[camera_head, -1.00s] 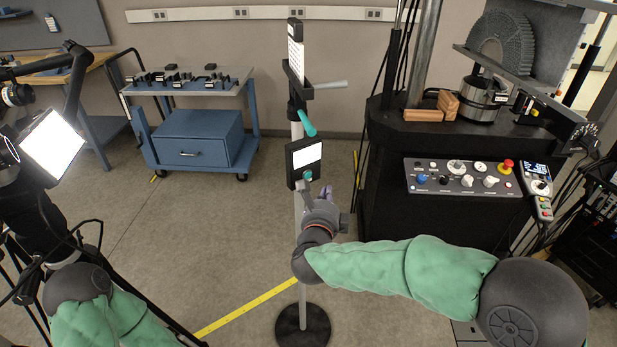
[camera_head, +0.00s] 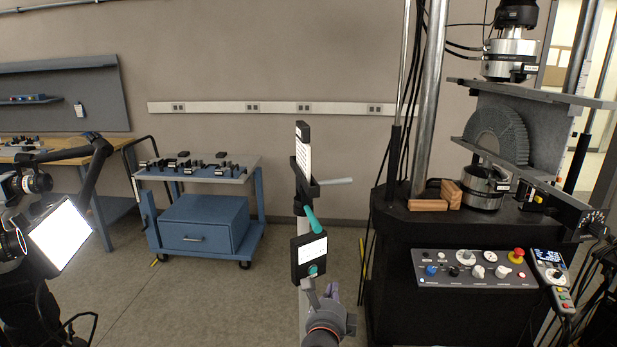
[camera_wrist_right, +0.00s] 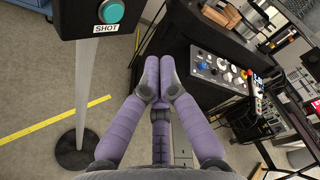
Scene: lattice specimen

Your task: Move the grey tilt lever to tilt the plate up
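A post stands in the middle of the head view. A white speckled plate (camera_head: 303,155) in a dark frame stands near-upright at its top. A grey rod-like lever (camera_head: 335,181) sticks out to the right beneath the plate. A teal handle (camera_head: 312,218) sits lower. A black box (camera_head: 309,258) with a teal button is below that; it also shows in the wrist view (camera_wrist_right: 84,22), labelled SHOT. My right gripper (camera_head: 333,291) is just below and right of the box, apart from the lever. Its purple fingers (camera_wrist_right: 159,72) are together with nothing between them. My left gripper is out of view.
A black testing machine (camera_head: 400,300) with a control panel (camera_head: 474,268) stands right of the post. A blue cart (camera_head: 204,225) stands behind left. A bright lit panel (camera_head: 58,236) is at far left. Open floor lies between cart and post.

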